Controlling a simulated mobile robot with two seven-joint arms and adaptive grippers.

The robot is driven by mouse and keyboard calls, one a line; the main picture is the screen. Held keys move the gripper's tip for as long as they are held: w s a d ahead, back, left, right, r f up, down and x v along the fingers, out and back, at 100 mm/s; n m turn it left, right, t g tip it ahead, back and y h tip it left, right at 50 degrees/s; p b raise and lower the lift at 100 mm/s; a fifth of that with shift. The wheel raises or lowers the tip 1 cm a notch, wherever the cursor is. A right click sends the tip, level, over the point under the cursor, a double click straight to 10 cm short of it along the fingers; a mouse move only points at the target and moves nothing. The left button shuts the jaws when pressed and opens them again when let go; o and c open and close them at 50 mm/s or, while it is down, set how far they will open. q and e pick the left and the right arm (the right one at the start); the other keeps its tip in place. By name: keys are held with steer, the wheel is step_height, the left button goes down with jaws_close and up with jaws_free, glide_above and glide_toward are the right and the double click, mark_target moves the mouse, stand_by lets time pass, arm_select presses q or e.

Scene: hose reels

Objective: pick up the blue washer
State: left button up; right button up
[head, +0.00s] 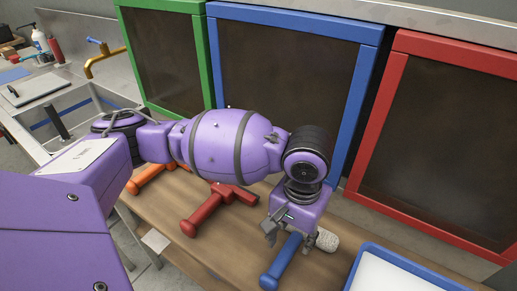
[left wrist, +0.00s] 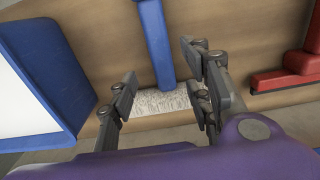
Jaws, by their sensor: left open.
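The blue washer lies on the wooden bench, with a blue handle (head: 281,262) pointing toward the near edge and a white fuzzy head (head: 327,240) partly hidden by my gripper. In the left wrist view its blue handle (left wrist: 156,45) comes down from the top and meets the white head (left wrist: 158,103). My left gripper (head: 290,236) is open above the washer, near where the handle meets the head. In the left wrist view the fingers of the left gripper (left wrist: 163,76) stand apart on either side of the handle. No contact with it is clear. My right gripper is not in view.
A red tool (head: 207,212) and an orange tool (head: 145,178) lie farther left on the bench. A blue-rimmed tray (head: 378,250) with a white inside stands close on the right. Green (head: 130,50), blue (head: 360,90) and red (head: 375,130) framed panels stand behind.

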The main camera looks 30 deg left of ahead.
mark_target(291, 245)
arm_select(q)
steer(key=shift+a+f, duration=0.1)
steer(key=shift+f, duration=0.85)
step_height(291, 245, down, 3)
steer(key=shift+w+a+r+b, duration=0.1)
steer(key=shift+w+b, duration=0.05)
steer(key=shift+b, duration=0.3)
steer(key=shift+f, duration=0.3)
steer(key=shift+w, duration=0.1)
jaws_close()
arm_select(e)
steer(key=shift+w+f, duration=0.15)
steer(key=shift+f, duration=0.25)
arm_select(q)
steer(key=shift+r, duration=0.15)
